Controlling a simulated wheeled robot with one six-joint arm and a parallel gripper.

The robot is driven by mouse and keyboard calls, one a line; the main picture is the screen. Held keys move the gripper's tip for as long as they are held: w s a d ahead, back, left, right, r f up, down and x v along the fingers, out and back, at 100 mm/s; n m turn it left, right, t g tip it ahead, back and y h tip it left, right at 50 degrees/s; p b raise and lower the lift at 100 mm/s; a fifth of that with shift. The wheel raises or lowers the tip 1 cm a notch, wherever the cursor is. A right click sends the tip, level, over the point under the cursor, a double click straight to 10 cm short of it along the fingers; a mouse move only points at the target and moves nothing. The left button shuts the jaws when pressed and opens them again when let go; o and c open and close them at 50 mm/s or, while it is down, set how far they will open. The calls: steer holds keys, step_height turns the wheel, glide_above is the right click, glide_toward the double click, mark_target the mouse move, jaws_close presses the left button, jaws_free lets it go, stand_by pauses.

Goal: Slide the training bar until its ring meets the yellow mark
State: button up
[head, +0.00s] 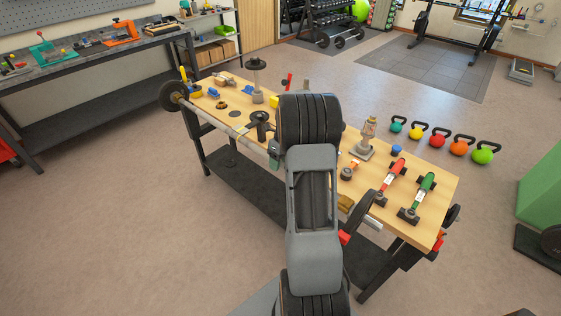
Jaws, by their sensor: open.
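A long grey bar (222,128) runs along the near edge of the wooden workbench (237,92). A black weight plate (173,95) is at its left end, with a small yellow piece (183,75) beside it. My arm hides the bar's middle. A dark disc (364,212) and a grey bar end (372,222) show right of my arm, near an ochre-yellow piece (345,203). I cannot make out the ring, or tell which yellow piece is the mark.
The bench top carries a red-handled tool (396,168), a green-handled tool (427,183), a lantern-like object (368,130) and a grey post with a disc top (257,80). Several kettlebells (437,138) stand on the floor behind. Floor left of the bench is clear.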

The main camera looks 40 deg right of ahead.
jaws_close()
stand_by(0.5)
steer(key=shift+w, duration=0.1)
steer(key=shift+w+r, duration=0.15)
steer(key=shift+w, duration=0.1)
steer(key=w, duration=0.2)
steer(key=w+a, duration=0.1)
steer(key=w, duration=0.1)
steer(key=shift+f+p, duration=0.2)
steer(key=shift+p, duration=0.15)
steer(key=shift+s, duration=0.15)
jaws_free()
steer(key=shift+s+d, duration=0.15)
steer(key=shift+r, duration=0.2)
